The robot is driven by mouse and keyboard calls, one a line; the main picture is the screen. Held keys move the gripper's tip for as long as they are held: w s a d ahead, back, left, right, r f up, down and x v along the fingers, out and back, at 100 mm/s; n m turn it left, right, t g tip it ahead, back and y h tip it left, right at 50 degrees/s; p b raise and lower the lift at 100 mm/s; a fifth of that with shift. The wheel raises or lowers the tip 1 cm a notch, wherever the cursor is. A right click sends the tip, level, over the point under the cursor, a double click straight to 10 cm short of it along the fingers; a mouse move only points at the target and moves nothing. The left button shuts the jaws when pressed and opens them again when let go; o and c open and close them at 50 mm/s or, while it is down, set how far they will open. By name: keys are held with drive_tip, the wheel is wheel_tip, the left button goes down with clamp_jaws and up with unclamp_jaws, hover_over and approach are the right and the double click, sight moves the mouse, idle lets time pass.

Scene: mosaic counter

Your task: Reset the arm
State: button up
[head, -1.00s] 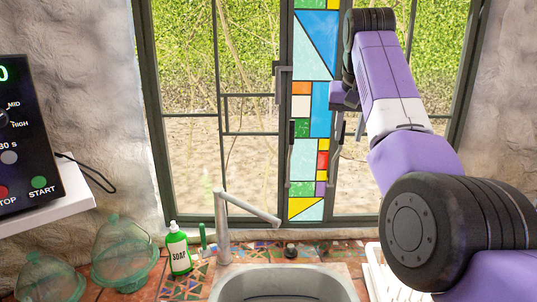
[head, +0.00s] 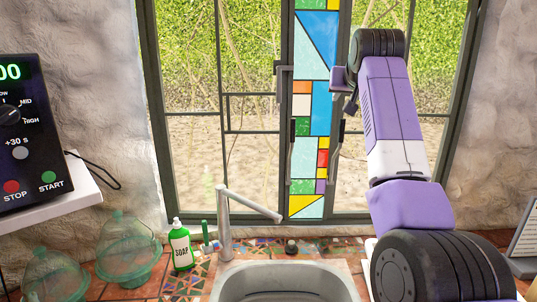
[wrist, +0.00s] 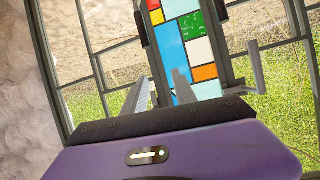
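My arm, purple, white and black, rises on the right of the head view in front of the window and bends at a black joint near the top. Part of the gripper's body is hidden behind my arm in the head view. In the wrist view my gripper (wrist: 181,20) shows nothing between its fingers, only coloured glass behind.
The window (head: 312,205) stands close behind my gripper. Below are a sink (head: 290,268), a faucet (head: 225,225), a green soap bottle (head: 180,247) and glass domes (head: 125,250). A control panel (head: 25,140) sits on a shelf at left.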

drive_tip(key=s+d+f+t, duration=0.1)
drive_tip(key=s+f+t, duration=0.25)
drive_tip(key=f, duration=1.25)
drive_tip(key=s+f+n+t+b, duration=0.2)
drive_tip(key=s+f+t, duration=0.1)
drive_tip(key=s+f, duration=1.2)
drive_tip(key=s+f+g, duration=0.1)
drive_tip(key=s+f, duration=0.4)
drive_tip(key=s, duration=1.2)
drive_tip(key=s+f+g+y+b, duration=0.1)
drive_tip(key=s+f, duration=0.4)
drive_tip(key=s, duration=1.2)
drive_tip(key=s+a+f+g+b, duration=0.1)
drive_tip(key=s+f+g, duration=0.2)
drive_tip(key=s, duration=1.4)
wheel_tip(320, 180, down, 3)
drive_tip(key=shift+s+r, duration=0.15)
drive_tip(key=shift+s, duration=0.1)
drive_tip(key=shift+a, duration=0.1)
drive_tip(key=shift+c, duration=0.3)
